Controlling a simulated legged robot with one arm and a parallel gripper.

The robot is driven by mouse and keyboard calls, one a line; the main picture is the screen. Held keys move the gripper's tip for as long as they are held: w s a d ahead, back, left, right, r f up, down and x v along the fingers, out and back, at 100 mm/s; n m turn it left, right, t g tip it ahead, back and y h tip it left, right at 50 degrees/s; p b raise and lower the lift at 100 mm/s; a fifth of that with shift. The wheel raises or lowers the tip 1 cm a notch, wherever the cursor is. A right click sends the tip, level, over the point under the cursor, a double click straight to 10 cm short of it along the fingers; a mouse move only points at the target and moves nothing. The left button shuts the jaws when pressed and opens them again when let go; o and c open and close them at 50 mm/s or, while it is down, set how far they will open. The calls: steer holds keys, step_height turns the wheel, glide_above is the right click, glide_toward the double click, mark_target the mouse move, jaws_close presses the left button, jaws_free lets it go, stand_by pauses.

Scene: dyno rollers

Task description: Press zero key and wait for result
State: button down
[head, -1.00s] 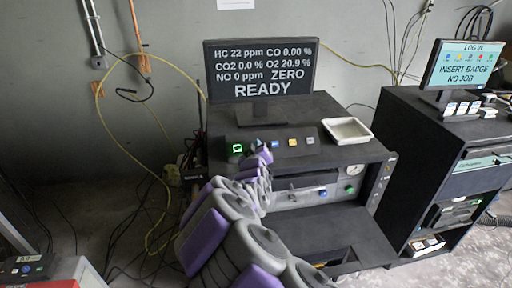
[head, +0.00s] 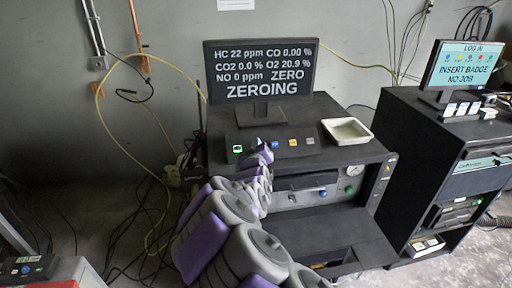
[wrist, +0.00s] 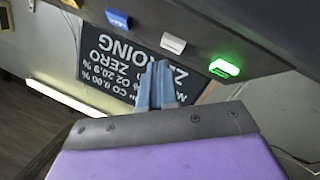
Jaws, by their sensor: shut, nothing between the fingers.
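The analyser screen (head: 262,68) reads "ZEROING", with "ZERO" above it and gas readings HC, CO, CO2, O2 and NO. It shows upside down in the wrist view (wrist: 110,60). The key panel below holds a lit green key (head: 238,149), a blue key (head: 276,144), a yellow key (head: 293,142) and a grey key (head: 310,141). The wrist view shows the blue key (wrist: 117,18), a white key (wrist: 172,43) and the glowing green key (wrist: 224,67). My gripper (head: 262,146) is shut and empty in front of the panel, near the green and blue keys. Contact cannot be told.
A white tray (head: 347,131) sits on the black analyser cabinet (head: 340,225), right of the keys. A second cabinet (head: 415,140) stands at the right, its screen (head: 465,64) reading "INSERT BADGE NO JOB". Cables and a yellow hose (head: 150,235) lie at the left.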

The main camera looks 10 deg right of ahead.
stand_by(0.3)
steer(key=s+r, duration=0.3)
steer(key=shift+s+r, duration=0.1)
steer(key=shift+r, duration=0.3)
stand_by(0.6)
steer(key=s+d+f+m+g, duration=0.2)
steer(key=s+d+g, duration=0.15)
steer(key=s, duration=0.45)
steer(key=s+d+f+m+g, duration=0.25)
steer(key=s+g, duration=0.25)
steer(key=s, duration=0.3)
steer(key=s+a+f+g+y, duration=0.1)
steer(key=s+a+g, duration=0.1)
steer(key=s, duration=0.9)
steer(key=s+a+f+g+y, duration=0.1)
steer(key=s+g, duration=0.3)
steer(key=s, duration=0.8)
steer(key=s+a+f+g+y, duration=0.1)
steer(key=s+g, duration=0.3)
steer(key=s, duration=0.7)
steer(key=shift+s+a+f+y, duration=0.3)
steer(key=shift+s+a+y, duration=0.1)
steer(key=shift+a, duration=0.4)
